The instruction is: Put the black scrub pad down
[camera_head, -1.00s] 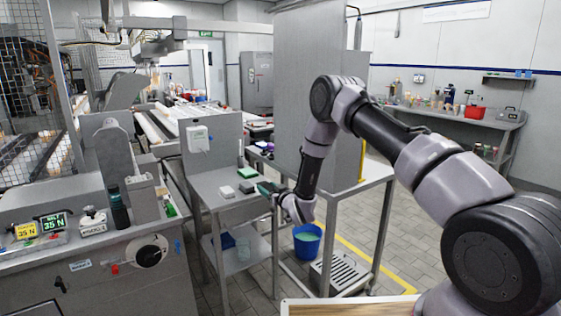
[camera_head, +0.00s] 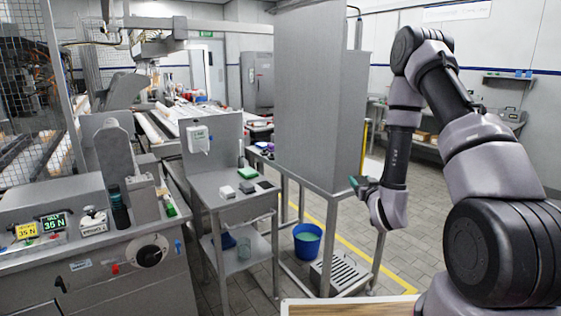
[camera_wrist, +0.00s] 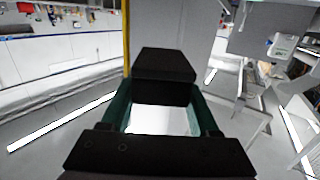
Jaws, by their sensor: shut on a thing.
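The black scrub pad (camera_wrist: 165,66) shows in the wrist view as a black block between the tips of my gripper's green fingers. My gripper (camera_wrist: 165,100) is shut on it. In the head view my gripper (camera_head: 358,184) hangs in the air in front of the tall grey panel, to the right of the small steel table (camera_head: 225,207) and apart from it. The pad is too small to make out clearly there. On that table lie a white block (camera_head: 227,192), a dark grey block (camera_head: 247,187) and a flat dark piece (camera_head: 265,185).
The tall grey panel (camera_head: 320,90) stands on a steel frame. A blue bucket (camera_head: 307,241) and a slatted grate (camera_head: 340,277) are below. A control console (camera_head: 100,250) is at left.

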